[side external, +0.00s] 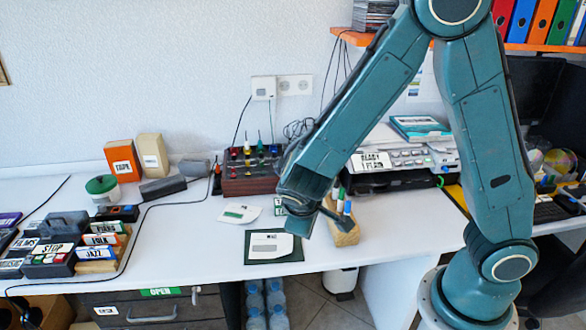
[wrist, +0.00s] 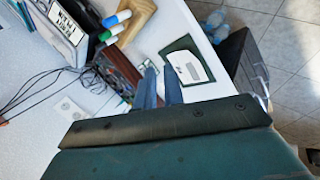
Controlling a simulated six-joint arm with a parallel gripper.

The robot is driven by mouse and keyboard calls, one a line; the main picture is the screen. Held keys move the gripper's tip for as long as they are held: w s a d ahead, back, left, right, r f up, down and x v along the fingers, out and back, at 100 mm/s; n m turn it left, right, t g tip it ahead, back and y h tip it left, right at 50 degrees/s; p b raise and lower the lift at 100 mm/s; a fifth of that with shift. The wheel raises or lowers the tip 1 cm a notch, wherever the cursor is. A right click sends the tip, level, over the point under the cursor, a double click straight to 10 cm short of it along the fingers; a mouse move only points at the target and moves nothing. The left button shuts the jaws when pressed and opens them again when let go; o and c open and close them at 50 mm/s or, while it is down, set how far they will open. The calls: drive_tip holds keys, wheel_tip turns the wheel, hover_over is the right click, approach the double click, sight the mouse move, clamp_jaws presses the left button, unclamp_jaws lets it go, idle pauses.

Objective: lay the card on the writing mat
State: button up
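The dark green writing mat (side external: 252,255) lies near the table's front edge; it also shows in the wrist view (wrist: 174,45). A white sheet with a printed box (side external: 270,245) lies flat on it, also seen in the wrist view (wrist: 187,67). A small white and green card (side external: 280,206) is behind the mat, partly hidden by my gripper (side external: 304,226). In the wrist view this card (wrist: 146,68) is near my fingertips (wrist: 160,75), just left of them. The fingers point down, with a narrow gap between them and nothing visible held.
Another white sheet with a green mark (side external: 240,213) lies left of the card. A wooden block with pens (side external: 341,227) stands close on the right of my gripper. Behind are a dark red rack (side external: 247,180) and a printer (side external: 405,157).

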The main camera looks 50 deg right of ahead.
drive_tip(key=s+d+r+m+t+y, duration=0.1)
drive_tip(key=s+r+m+t+y, duration=0.2)
drive_tip(key=s+r, duration=1.2)
drive_tip(key=shift+s+d+r+y, duration=0.3)
drive_tip(key=shift+s+r+y, duration=0.1)
drive_tip(key=shift+r+y, duration=1.35)
